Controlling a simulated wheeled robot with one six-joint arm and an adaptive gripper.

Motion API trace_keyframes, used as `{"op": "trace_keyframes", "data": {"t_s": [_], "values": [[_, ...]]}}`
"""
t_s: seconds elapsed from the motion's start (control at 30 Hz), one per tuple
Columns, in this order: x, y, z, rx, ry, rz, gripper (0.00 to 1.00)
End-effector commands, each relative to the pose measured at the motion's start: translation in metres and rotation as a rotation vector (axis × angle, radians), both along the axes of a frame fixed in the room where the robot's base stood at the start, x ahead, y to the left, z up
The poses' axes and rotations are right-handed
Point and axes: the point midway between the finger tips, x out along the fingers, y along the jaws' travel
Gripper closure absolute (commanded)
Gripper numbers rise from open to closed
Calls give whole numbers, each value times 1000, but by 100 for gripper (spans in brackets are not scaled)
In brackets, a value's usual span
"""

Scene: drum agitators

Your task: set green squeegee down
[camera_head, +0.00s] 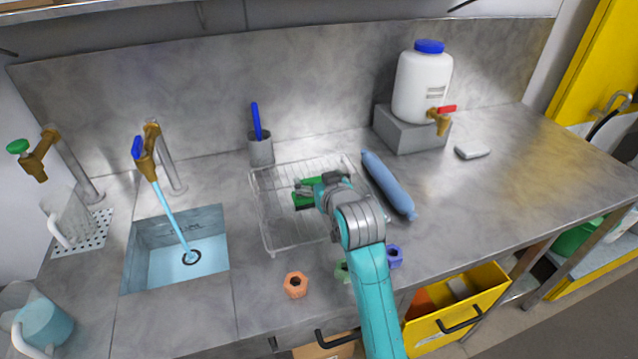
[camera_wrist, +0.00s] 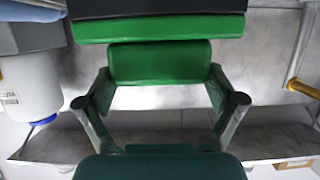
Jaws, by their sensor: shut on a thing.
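The green squeegee (camera_head: 303,201) is in my gripper (camera_head: 317,190), over the wire rack in the head view. My gripper is shut on it and hides part of it. In the wrist view, the squeegee's green body (camera_wrist: 160,62) fills the upper middle, with a dark edge along the top of the picture. I cannot tell whether the squeegee touches the rack.
The wire rack (camera_head: 267,235) stands between the sink (camera_head: 150,268) and a blue bottle-like object (camera_head: 388,185). A grey cup (camera_head: 260,150) is behind it. Orange (camera_head: 296,285) and blue (camera_head: 394,257) nut-shaped pieces lie in front. A white drum (camera_head: 421,85) stands back right.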

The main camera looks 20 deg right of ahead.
Motion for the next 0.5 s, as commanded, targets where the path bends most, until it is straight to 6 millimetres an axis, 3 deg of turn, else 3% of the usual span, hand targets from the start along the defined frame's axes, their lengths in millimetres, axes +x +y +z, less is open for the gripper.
{"op": "trace_keyframes", "data": {"t_s": [0.1,0.47,0.5], "values": [[-1,0,-13,0,1,0,52],[0,0,-15,0,-2,0,52],[0,0,-15,0,-1,0,0]]}}
